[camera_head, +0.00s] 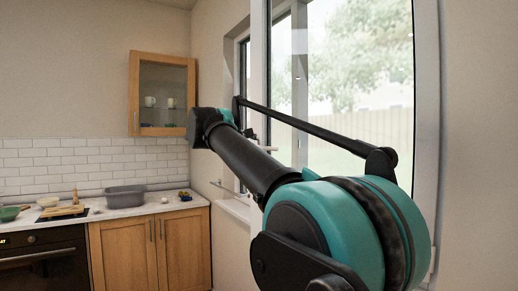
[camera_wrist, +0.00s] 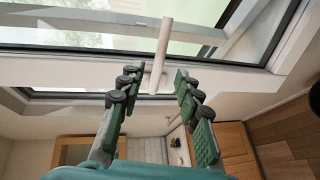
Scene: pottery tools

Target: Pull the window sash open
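The window sash has a pale frame (camera_head: 259,60) and a glass pane, with trees and a fence outside. In the wrist view, its pale frame (camera_wrist: 230,76) crosses in front of my gripper. A white bar-like handle (camera_wrist: 162,45) stands out from that frame. My gripper (camera_wrist: 154,82) is open, its two green-padded fingers on either side of the handle's base, with gaps visible on both sides. Contact with the handle does not show. In the head view, my arm covers part of the window, and I cannot make out the gripper clearly. How far the sash stands open is unclear.
A wall cabinet (camera_head: 162,93) with cups hangs left of the window. Below are a counter with a grey basin (camera_head: 125,196), wooden lower cabinets (camera_head: 150,250) and an oven (camera_head: 42,262). A window sill (camera_head: 236,209) juts out beneath the window.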

